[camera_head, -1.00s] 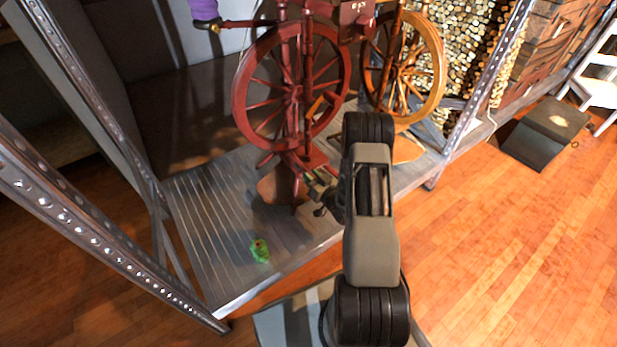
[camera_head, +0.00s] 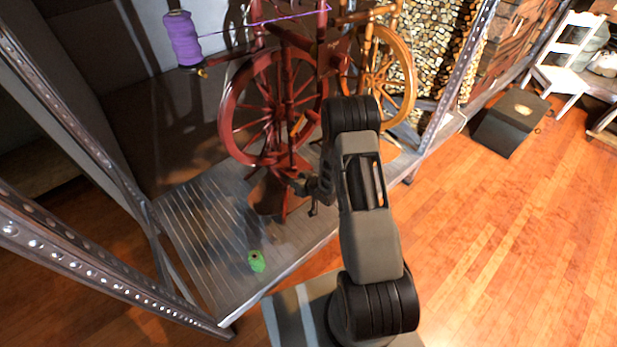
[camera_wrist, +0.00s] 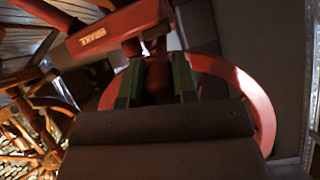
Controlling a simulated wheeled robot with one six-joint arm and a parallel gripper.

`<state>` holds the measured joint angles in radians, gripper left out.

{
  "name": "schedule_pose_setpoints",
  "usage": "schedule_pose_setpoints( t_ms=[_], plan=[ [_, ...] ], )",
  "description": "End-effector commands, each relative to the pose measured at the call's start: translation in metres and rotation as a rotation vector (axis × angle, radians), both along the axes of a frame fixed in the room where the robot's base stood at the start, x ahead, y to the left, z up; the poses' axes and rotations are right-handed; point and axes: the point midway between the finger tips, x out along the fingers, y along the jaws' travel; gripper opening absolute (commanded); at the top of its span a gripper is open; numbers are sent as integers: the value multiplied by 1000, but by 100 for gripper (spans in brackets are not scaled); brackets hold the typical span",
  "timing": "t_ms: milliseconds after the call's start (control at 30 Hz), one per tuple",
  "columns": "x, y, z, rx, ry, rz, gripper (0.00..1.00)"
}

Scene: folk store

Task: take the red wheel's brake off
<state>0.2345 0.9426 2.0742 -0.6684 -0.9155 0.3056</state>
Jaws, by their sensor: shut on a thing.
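The red spinning wheel (camera_head: 226,115) stands on the grey slatted shelf, left of my arm in the head view. In the wrist view its red rim (camera_wrist: 256,95) curves behind my gripper. A red block labelled BRAKE (camera_wrist: 105,35) crosses the upper left of that view. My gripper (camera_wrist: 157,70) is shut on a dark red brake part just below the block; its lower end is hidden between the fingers. In the head view my gripper (camera_head: 300,185) is small and dark at the wheel's lower right.
An orange-brown wheel (camera_head: 412,85) stands behind to the right. A purple spool (camera_head: 183,40) is at upper left, a small green object (camera_head: 256,261) on the shelf (camera_head: 215,275). Metal posts (camera_head: 90,285) flank the shelf. A dark box (camera_head: 510,122) sits on the open wood floor.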

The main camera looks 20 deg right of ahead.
Motion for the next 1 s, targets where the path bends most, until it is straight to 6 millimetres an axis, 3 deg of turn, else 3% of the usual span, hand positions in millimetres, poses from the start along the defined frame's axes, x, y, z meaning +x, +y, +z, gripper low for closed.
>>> schedule_pose_setpoints(
  t_ms=[500, 533, 767, 1000],
  plan=[
    [2, 8, 2, -7, 17, 13, 0],
    [2, 8, 2, -7, 16, 13, 29],
    [1, 6, 1, -6, 16, 10, 51],
    [0, 6, 2, -6, 17, 10, 52]
  ],
)
